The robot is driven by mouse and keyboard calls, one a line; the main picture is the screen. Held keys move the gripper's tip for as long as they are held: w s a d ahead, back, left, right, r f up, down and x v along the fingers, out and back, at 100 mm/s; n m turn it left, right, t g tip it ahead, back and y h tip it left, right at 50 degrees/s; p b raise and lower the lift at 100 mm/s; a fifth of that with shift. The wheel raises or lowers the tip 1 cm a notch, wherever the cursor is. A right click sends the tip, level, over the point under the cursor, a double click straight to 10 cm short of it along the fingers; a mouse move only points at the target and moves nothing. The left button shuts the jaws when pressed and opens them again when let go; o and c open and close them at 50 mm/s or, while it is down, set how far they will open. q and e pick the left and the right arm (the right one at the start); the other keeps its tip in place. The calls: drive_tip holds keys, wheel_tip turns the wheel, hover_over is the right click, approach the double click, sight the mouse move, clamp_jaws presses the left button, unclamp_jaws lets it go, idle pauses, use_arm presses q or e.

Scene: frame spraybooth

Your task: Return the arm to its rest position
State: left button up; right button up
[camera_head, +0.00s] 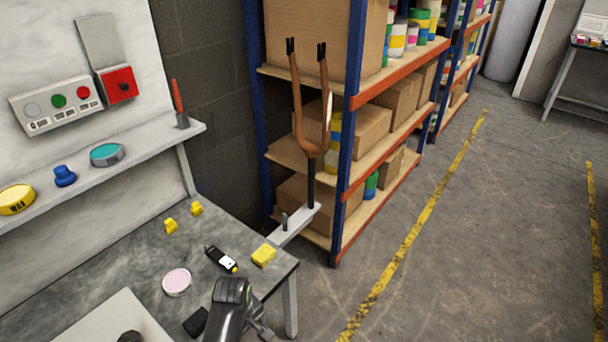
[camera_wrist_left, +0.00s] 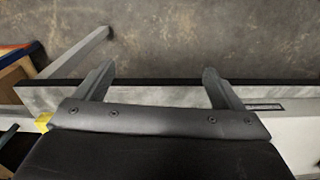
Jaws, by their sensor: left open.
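My left arm (camera_head: 232,300) comes in at the bottom of the head view, over the right end of the grey workbench (camera_head: 130,250). In the left wrist view, the two fingers of my left gripper (camera_wrist_left: 158,75) stand wide apart with nothing between them. They are over the bench edge (camera_wrist_left: 180,92), with bare floor beyond. In the head view the gripper is mostly hidden by the arm. My right gripper is in neither view.
A yellow block (camera_head: 264,255), a black handheld device (camera_head: 221,259) and a pink-topped round tin (camera_head: 177,282) lie near my arm. A wooden forked stand (camera_head: 313,145) rises past the bench end. Shelving (camera_head: 345,150) stands behind; the floor (camera_head: 480,250) at right is clear.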

use_arm(q)
drive_tip(key=s+a+f+m, duration=0.2)
drive_tip(key=s+a+f, duration=0.2)
drive_tip(key=s+f, duration=0.45)
drive_tip(key=s+a+f+m, duration=0.3)
drive_tip(key=s+f, duration=0.2)
drive_tip(key=f, duration=0.7)
drive_tip(key=s+a+f+m, duration=0.2)
drive_tip(key=s+a+f, duration=0.2)
drive_tip(key=s, duration=0.8)
drive_tip(key=s+a+f+m+t, duration=0.1)
drive_tip(key=s+a+f, duration=0.4)
drive_tip(key=s, duration=0.7)
drive_tip(key=shift+m+y, duration=0.4)
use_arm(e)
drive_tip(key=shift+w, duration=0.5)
use_arm(q)
drive_tip(key=shift+s, duration=0.1)
